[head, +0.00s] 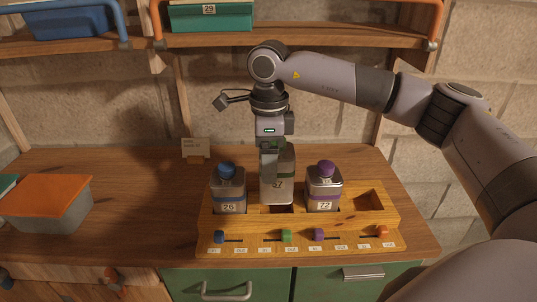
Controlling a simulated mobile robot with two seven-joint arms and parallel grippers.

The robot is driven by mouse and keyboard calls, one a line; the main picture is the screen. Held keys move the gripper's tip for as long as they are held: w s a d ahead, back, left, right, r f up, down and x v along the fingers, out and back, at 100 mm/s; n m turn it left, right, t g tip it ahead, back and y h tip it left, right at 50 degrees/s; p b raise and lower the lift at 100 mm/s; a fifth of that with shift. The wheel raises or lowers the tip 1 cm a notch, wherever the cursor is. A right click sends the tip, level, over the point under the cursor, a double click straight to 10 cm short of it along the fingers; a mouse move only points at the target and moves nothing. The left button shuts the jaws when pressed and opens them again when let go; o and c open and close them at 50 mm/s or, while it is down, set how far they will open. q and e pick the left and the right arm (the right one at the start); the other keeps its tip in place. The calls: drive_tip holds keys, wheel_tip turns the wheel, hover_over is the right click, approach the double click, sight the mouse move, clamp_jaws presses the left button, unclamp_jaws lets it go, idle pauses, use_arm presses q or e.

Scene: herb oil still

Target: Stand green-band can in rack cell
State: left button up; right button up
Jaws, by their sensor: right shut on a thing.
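The can is upright over the second cell from the left of the wooden rack (205,230). A strip of the dark cell opening shows below the can's front edge, and I cannot tell how far its base is inside. The gripper hides the can's cap and part of its front. My left gripper is not in view.
A blue-capped can (229,193) stands in the leftmost cell and a purple-capped can (324,190) in the third. The rightmost cell (369,201) is empty. Coloured sliders line the rack front. A grey box with an orange lid (45,196) sits left; a shelf (290,38) runs above.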

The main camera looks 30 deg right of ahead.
drive_tip(key=shift+f+b, duration=1.75)
drive_tip(key=shift+f, duration=1.2)
